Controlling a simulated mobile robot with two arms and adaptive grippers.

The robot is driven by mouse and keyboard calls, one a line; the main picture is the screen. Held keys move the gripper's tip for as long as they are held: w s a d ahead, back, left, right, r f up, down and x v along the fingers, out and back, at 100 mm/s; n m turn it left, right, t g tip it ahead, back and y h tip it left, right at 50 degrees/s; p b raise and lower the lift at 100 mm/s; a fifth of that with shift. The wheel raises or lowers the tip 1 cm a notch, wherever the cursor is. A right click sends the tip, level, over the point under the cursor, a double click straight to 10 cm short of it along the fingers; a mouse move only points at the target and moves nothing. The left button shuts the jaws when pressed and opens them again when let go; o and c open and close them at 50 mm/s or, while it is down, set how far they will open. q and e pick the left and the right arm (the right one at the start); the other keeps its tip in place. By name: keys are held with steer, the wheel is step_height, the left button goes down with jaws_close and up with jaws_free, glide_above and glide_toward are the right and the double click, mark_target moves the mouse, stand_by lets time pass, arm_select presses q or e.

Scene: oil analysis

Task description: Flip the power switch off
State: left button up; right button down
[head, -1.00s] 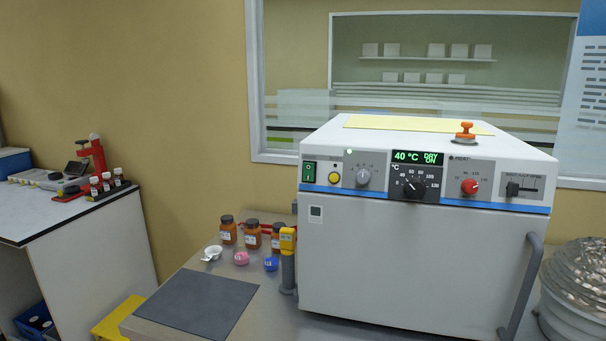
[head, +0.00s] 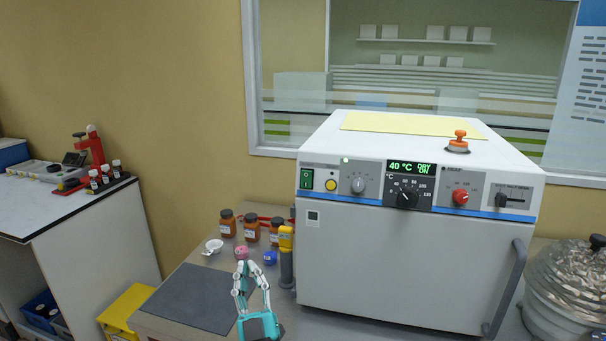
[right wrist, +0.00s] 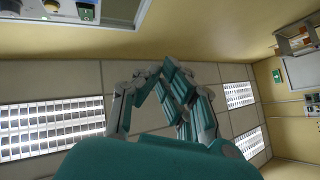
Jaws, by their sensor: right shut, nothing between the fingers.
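The power switch (head: 306,178) is a green rocker at the left end of the control panel on the white oven (head: 400,265). The oven display (head: 411,168) reads 40 °C, DRY ON. My right gripper (head: 250,268) is in front of the bench, below and left of the switch, apart from it. Its fingertips meet and hold nothing. In the right wrist view the closed fingers (right wrist: 155,75) point up, with the oven panel at the top left and the green switch (right wrist: 85,11) at the top edge. My left gripper is out of view.
A yellow round button (head: 331,185) sits right beside the switch. A yellow handheld device (head: 286,240), brown bottles (head: 228,222) and small dishes stand left of the oven. A dark mat (head: 195,300) lies at the bench front. The oven's handle (head: 508,290) juts out at right.

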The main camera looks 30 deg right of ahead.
mark_target(306, 179)
steer(key=s+d+r+m+g+h, duration=0.3)
steer(key=d+r+m+g+h, duration=0.3)
steer(key=r+m+g+h, duration=0.2)
steer(key=m+h, duration=0.2)
steer(key=h, duration=0.2)
steer(key=shift+s+d+h+p, duration=0.3)
steer(key=shift+s+h, duration=0.05)
steer(key=shift+h, duration=0.05)
steer(key=shift+r, duration=0.1)
steer(key=w+d+f+p+x, duration=0.1)
steer(key=p+x, duration=0.3)
steer(key=x, duration=0.8)
steer(key=shift+w+d+f, duration=0.35)
steer(key=shift+d+f, duration=0.05)
